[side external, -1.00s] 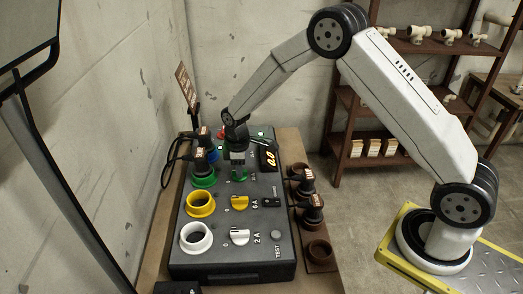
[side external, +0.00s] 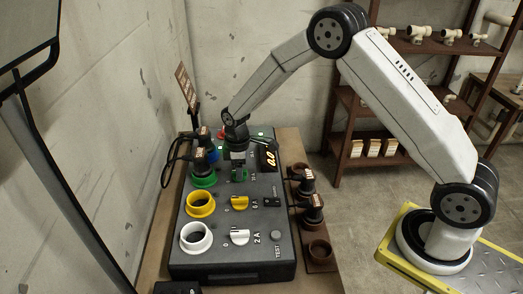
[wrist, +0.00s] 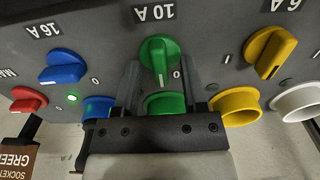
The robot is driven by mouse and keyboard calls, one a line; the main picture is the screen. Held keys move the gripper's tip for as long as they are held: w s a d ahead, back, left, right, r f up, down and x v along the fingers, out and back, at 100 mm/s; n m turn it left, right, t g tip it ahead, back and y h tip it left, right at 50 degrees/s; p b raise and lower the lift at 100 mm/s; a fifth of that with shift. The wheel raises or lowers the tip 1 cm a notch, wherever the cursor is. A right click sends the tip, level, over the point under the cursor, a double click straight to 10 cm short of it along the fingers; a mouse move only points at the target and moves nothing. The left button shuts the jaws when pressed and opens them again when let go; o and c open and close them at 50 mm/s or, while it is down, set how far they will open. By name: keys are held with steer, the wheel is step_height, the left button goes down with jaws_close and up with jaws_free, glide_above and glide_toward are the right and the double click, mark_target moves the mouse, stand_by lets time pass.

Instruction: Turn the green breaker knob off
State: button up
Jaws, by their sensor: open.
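The green knob (wrist: 159,58) under the 10 A label shows in the wrist view. Its grip bar runs nearly straight up and down in that picture, with a 0 mark at its lower right. My gripper (wrist: 160,66) is open, with one finger to each side of the knob. I see gaps between the fingers and the bar. In the side external view my gripper (side external: 238,172) points down over the panel and mostly hides the green knob.
The panel (side external: 262,226) also carries a yellow knob (side external: 240,203), a white knob (side external: 239,237) and a blue knob (wrist: 64,67). Ring sockets line its left side, with a black plug (side external: 203,160) at the green one.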

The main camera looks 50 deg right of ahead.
steer(key=shift+r, duration=3.9)
steer(key=shift+s, duration=0.1)
steer(key=shift+s+r, duration=0.15)
steer(key=s+d+r+m+t, duration=0.1)
steer(key=s+m, duration=0.8)
steer(key=s, duration=1.2)
steer(key=shift+d+r+t, duration=0.15)
steer(key=shift+r+t, duration=0.65)
steer(key=shift+r, duration=0.1)
